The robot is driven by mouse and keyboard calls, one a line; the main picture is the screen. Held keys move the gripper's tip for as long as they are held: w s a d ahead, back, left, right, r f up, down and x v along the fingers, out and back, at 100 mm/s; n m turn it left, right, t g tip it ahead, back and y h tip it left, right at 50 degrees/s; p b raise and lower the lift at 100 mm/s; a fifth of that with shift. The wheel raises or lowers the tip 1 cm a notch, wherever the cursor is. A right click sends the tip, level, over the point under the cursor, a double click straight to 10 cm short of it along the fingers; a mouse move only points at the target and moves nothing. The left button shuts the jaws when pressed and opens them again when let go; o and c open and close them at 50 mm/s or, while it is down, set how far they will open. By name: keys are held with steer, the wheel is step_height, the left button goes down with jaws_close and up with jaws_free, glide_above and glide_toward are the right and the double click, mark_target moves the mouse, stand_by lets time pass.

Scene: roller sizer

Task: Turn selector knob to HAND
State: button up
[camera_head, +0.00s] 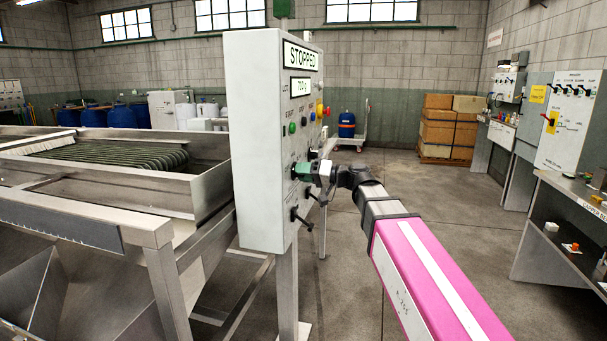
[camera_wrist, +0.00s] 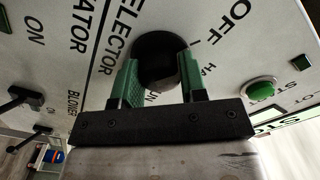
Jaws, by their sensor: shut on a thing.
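The selector knob (camera_wrist: 154,50) is a round black knob on the face of the grey control panel (camera_head: 258,130). In the wrist view its label reads SELECTOR, with OFF and partly covered HA… and …UN marks beside it. My gripper (camera_wrist: 160,72) has green fingers on either side of the knob and is shut on it. In the head view my gripper (camera_head: 304,172) reaches the panel from the right and hides the knob there. The knob's pointer direction cannot be made out behind the fingers.
The panel display (camera_head: 300,55) reads STOPPED. A green button (camera_wrist: 259,90) sits to the right of the knob in the wrist view, and black levers (camera_wrist: 25,97) to the left. The metal sizer frame (camera_head: 150,230) stands left of the panel; open floor (camera_head: 460,220) lies right.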

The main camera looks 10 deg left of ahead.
steer(key=m, duration=0.5)
steer(key=shift+m, duration=0.3)
steer(key=m, duration=0.5)
steer(key=shift+m, duration=0.3)
stand_by(0.3)
steer(key=o, duration=0.9)
steer(key=shift+o, duration=0.2)
steer(key=shift+d, duration=0.15)
steer(key=d, duration=1)
steer(key=shift+s+d, duration=0.25)
steer(key=shift+s, duration=0.2)
